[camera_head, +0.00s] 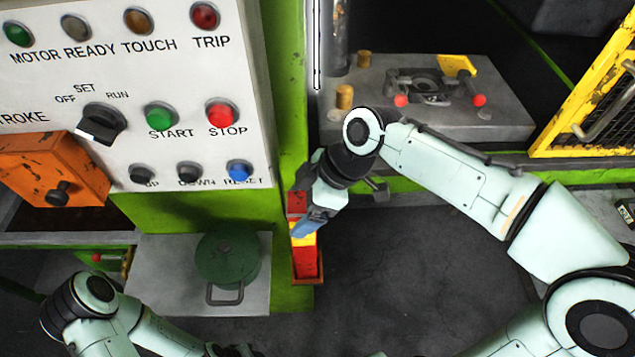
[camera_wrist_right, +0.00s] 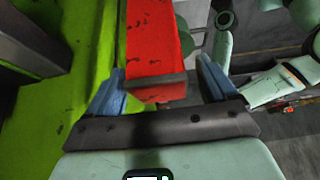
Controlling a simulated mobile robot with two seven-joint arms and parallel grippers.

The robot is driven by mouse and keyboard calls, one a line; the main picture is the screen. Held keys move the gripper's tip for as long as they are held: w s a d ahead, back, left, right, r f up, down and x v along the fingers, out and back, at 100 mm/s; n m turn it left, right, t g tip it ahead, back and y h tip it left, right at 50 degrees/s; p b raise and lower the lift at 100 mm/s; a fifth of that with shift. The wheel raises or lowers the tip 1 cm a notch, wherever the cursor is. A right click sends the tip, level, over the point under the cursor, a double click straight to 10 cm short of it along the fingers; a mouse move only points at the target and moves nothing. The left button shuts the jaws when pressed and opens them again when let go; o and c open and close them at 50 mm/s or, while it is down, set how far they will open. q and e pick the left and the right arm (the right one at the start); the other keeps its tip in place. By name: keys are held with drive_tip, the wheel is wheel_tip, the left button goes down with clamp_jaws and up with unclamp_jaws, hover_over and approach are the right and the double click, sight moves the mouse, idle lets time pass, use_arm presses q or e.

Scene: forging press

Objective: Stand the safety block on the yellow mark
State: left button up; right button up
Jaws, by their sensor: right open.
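The safety block (camera_head: 304,262), a red and yellow banded post, stands upright in a red holder at the foot of the green press column. My right gripper (camera_head: 312,224) is at its upper part. In the right wrist view, the block's red face (camera_wrist_right: 153,38) shows between the two blue fingers of the right gripper (camera_wrist_right: 162,78). The fingers are apart, with a gap beside the block on the right. The left forearm shows at the lower left of the head view, its fingers out of sight. I cannot make out a yellow mark on the press bed (camera_head: 430,122).
The bed carries a die with red knobs (camera_head: 401,100) and a yellow piece (camera_head: 457,66), plus brass posts (camera_head: 344,96). The control panel (camera_head: 140,90) is left of the column. A green pot (camera_head: 228,254) stands on a shelf below. A yellow guard (camera_head: 590,110) is at right.

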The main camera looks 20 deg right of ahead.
use_arm(q)
drive_tip(key=shift+w+r+p, duration=0.4)
drive_tip(key=shift+w+r, duration=0.2)
drive_tip(key=shift+w, duration=0.05)
use_arm(e)
drive_tip(key=v, duration=1.3)
drive_tip(key=shift+r, duration=0.15)
